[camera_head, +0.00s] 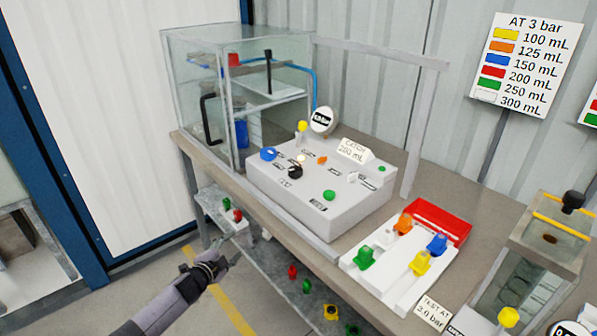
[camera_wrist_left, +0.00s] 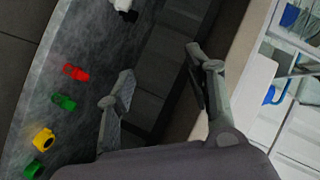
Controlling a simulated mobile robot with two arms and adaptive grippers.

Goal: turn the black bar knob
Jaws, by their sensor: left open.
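The black bar knob (camera_head: 295,171) sits on the sloped top of the white control box (camera_head: 333,215), between the blue knob (camera_head: 268,154) and the green button (camera_head: 329,195). My left gripper (camera_head: 226,248) is in front of the bench, below and left of the box and well apart from the knob. In the left wrist view its two fingers (camera_wrist_left: 160,76) are spread with nothing between them. The black knob cannot be made out in that view. My right gripper is not in view.
A glass-walled tank (camera_head: 203,108) stands at the bench's left end. A white holder (camera_head: 386,281) with coloured parts and a red tray (camera_head: 458,226) lie to the right. A lower shelf (camera_wrist_left: 95,45) holds several coloured fittings. The bench edge lies between my gripper and the box.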

